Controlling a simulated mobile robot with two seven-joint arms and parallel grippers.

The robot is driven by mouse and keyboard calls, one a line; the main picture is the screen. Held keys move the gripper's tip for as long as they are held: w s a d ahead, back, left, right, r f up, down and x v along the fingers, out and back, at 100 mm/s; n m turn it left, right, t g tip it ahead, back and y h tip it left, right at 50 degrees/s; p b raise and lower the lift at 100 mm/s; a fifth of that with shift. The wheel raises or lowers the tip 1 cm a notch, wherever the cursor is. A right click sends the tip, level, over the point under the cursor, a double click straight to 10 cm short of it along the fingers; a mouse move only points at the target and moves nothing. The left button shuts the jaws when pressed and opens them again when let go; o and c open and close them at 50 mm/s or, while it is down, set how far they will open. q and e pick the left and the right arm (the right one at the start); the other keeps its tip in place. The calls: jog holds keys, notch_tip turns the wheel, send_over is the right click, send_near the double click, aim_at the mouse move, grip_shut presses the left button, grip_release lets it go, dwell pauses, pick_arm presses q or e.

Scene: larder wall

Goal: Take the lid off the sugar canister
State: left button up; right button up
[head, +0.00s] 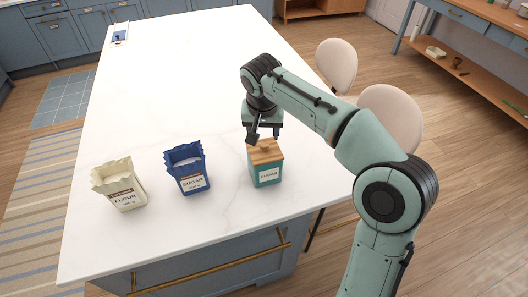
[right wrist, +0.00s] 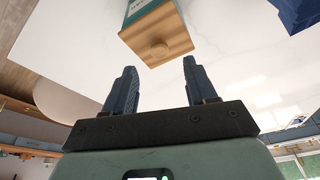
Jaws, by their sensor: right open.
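The sugar canister (head: 268,176) is a teal box with a white label, standing upright on the white counter. Its wooden lid (head: 268,154) sits on top. My right gripper (head: 264,138) is just above the lid in the head view. My left gripper is not in view.
An open blue sugar bag (head: 190,178) stands left of the canister, and an open cream flour bag (head: 121,191) farther left. A small blue and white item (head: 119,37) lies at the counter's far left edge. Pale chairs (head: 336,62) stand along the right edge. The counter (head: 180,95) is otherwise clear.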

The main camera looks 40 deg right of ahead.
aim_at(264, 144)
jog(key=shift+x, duration=0.8)
jog(key=x, duration=0.5)
jog(key=shift+w+d+f, duration=0.1)
jog(key=shift+d, duration=0.1)
grip_shut()
